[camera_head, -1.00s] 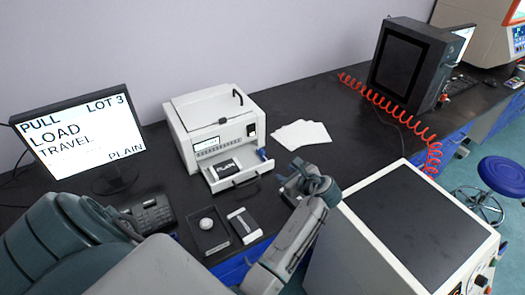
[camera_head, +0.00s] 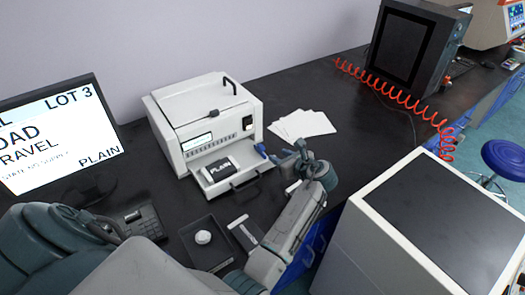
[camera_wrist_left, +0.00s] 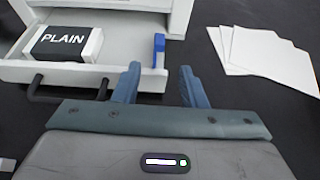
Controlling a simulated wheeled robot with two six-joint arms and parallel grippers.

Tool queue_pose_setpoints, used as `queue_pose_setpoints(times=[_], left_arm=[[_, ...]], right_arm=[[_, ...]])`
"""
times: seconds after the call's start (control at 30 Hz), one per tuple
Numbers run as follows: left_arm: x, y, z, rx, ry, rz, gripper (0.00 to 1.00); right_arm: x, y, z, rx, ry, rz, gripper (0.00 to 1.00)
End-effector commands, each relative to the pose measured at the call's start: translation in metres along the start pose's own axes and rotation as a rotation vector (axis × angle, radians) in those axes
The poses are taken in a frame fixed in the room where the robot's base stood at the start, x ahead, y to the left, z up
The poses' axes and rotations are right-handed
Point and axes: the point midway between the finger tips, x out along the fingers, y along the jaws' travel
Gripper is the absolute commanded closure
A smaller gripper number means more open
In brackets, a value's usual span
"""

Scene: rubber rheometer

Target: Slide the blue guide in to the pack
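The blue guide (camera_wrist_left: 159,50) stands at the right end of the open drawer tray (camera_wrist_left: 75,73) of the white machine; it also shows in the head view (camera_head: 261,149). The pack (camera_wrist_left: 64,43), a white and black block marked PLAIN, lies at the left in the tray, with a gap between it and the guide. In the head view the pack (camera_head: 219,170) sits near the tray's middle. My left gripper (camera_wrist_left: 160,72) is open, its two blue-grey fingers apart just in front of the guide, with nothing between them. My right gripper is not in view.
White sheets (camera_head: 301,124) lie right of the machine (camera_head: 205,115). A black tray with a round white piece (camera_head: 203,237) lies in front. A monitor (camera_head: 60,145) stands left. A large white box (camera_head: 430,225) is at the right. The drawer has a dark handle (camera_wrist_left: 66,92).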

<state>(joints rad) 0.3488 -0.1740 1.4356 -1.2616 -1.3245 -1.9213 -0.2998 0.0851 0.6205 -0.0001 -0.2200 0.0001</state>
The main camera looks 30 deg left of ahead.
Motion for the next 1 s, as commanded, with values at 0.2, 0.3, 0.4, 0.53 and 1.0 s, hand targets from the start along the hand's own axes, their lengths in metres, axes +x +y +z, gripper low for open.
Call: queue_pose_setpoints(times=[0.2,0.3,0.4,0.53,1.0], left_arm=[[0.036,0.001,0.004,0.003,-0.003,0.002,0.62],[0.056,0.001,0.004,0.002,-0.002,0.002,0.62],[0.073,0.001,0.003,0.002,-0.002,0.002,0.62],[0.09,0.0,0.003,0.0,0.0,0.0,0.62],[0.101,0.001,0.001,-0.001,0.001,0.0,0.68]], right_arm=[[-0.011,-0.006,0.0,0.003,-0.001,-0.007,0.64],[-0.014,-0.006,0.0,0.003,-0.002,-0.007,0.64],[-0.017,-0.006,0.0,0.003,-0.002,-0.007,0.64],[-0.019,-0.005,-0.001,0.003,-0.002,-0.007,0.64],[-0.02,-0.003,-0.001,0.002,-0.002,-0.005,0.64]])
